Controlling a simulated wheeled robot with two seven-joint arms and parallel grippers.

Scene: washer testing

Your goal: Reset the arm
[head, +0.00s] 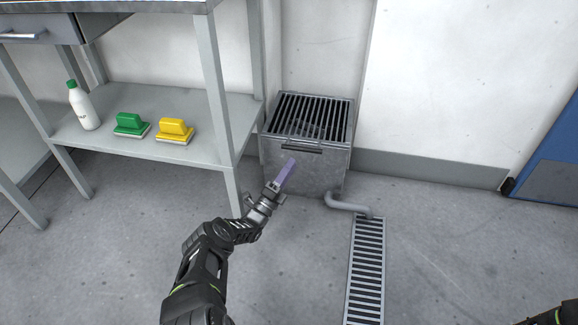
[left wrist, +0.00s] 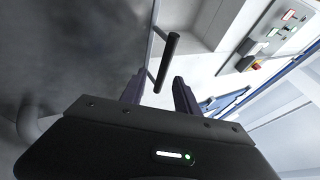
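My left arm reaches up from the bottom of the head view. Its gripper (head: 289,166) has purple fingers and is in front of the metal box with a slatted top, just below the box's dark handle (head: 302,147). In the left wrist view the two fingers (left wrist: 158,88) stand apart, with nothing held between them. The dark handle bar (left wrist: 168,58) shows beyond and between the fingertips. Only a small part of my right arm shows at the bottom right of the head view; its gripper is out of sight.
The metal box (head: 272,157) stands against the wall, with a pipe (head: 347,203) leading to a floor drain (head: 366,270). A shelf unit (head: 217,110) at left holds a white bottle (head: 84,108), a green brush (head: 131,125) and a yellow brush (head: 174,131). Open floor lies right of the drain.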

